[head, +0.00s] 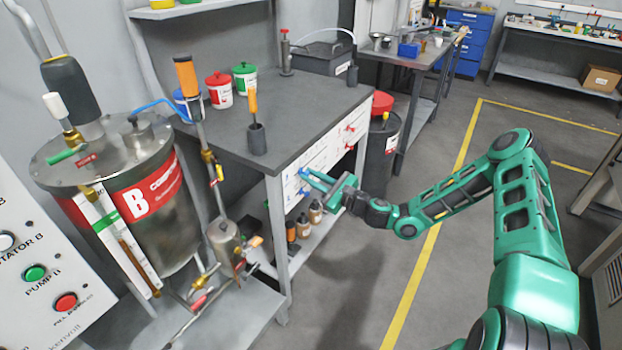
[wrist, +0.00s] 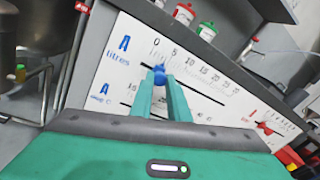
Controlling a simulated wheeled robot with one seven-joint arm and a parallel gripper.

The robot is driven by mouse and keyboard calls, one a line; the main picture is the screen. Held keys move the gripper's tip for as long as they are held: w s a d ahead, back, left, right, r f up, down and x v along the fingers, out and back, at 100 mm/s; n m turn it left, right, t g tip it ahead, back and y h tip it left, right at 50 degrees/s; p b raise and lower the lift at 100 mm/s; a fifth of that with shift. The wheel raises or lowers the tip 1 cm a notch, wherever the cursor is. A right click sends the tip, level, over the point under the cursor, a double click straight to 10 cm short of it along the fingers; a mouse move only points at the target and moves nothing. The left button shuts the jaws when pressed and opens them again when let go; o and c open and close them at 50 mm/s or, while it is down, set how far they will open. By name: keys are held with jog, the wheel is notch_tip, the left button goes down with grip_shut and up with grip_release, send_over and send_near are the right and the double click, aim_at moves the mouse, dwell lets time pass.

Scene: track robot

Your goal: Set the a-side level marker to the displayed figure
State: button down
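The a-side level marker (wrist: 159,74) is a small blue knob on the upper slotted scale labelled "A litres". It sits towards the low end, near the 0 and 5 labels; its exact reading is unclear. My gripper (wrist: 160,82) has its two teal fingertips on either side of the knob, with the blue filling the narrow gap, so it looks shut on it. In the head view my gripper (head: 308,176) reaches the white scale board (head: 345,146) on the front of the bench. The fingers hide part of the lower A scale.
Red markers (wrist: 264,127) sit on scales at the board's right. The bench top (head: 300,115) holds pots and tools. The metal tank (head: 187,235) marked B stands left. A dark drum (head: 379,150) with a red lid stands beside the bench. The floor around my arm is clear.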

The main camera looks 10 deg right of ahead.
jog(key=shift+w+d, duration=1.3)
jog(key=shift+w, duration=0.25)
jog(key=c, duration=1.7)
grip_release()
jog(key=v, duration=1)
jog(key=shift+s+d, duration=0.25)
jog(key=shift+s, duration=0.05)
